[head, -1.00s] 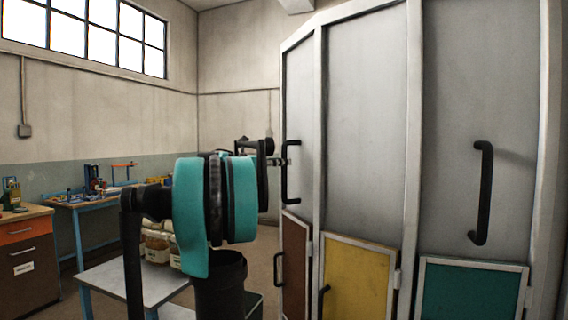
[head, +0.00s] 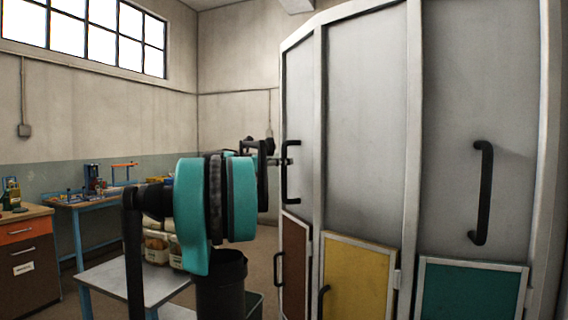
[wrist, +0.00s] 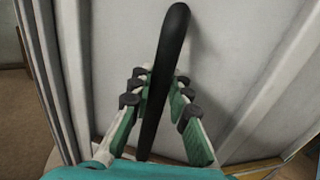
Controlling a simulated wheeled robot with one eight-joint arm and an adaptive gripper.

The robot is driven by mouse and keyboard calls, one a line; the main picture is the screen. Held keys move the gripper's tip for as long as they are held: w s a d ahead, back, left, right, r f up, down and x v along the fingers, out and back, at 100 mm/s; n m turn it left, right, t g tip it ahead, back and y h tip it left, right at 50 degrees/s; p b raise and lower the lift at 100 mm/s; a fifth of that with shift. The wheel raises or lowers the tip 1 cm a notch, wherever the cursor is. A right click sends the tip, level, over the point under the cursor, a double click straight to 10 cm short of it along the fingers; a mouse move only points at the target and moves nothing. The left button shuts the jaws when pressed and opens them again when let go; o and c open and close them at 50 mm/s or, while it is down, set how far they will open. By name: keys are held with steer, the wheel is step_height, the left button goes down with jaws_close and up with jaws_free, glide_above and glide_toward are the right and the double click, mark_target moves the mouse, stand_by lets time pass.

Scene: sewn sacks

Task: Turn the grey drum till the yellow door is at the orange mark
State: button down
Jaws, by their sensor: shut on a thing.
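The grey drum (head: 365,120) fills the right half of the head view, with upright ribs and a black bar handle on each of two panels. The yellow door (head: 357,283) is low on its middle visible panel. My gripper (wrist: 158,88) is shut on the black handle (wrist: 170,45), its fingers on both sides of the bar. In the head view this handle (head: 286,185) is on the drum's left panel, above a brown door (head: 295,255). My arm partly hides the room behind it. I see no orange mark in either view.
A teal door (head: 472,291) is right of the yellow one, below another black handle (head: 483,192). A blue workbench (head: 88,200) and a drawer cabinet (head: 25,262) stand at the left.

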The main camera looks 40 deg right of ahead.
steer(key=w+d+g, duration=0.1)
steer(key=w+d, duration=0.2)
steer(key=w, duration=0.5)
steer(key=w+d+m+g, duration=0.1)
steer(key=w+d, duration=0.3)
steer(key=w, duration=0.4)
steer(key=shift+w, duration=0.4)
steer(key=shift+f, duration=0.1)
steer(key=c, duration=1.5)
jaws_free()
steer(key=shift+c, duration=0.2)
steer(key=shift+o, duration=0.6)
steer(key=shift+s+d, duration=0.1)
steer(key=v, duration=1.2)
steer(key=shift+r, duration=0.25)
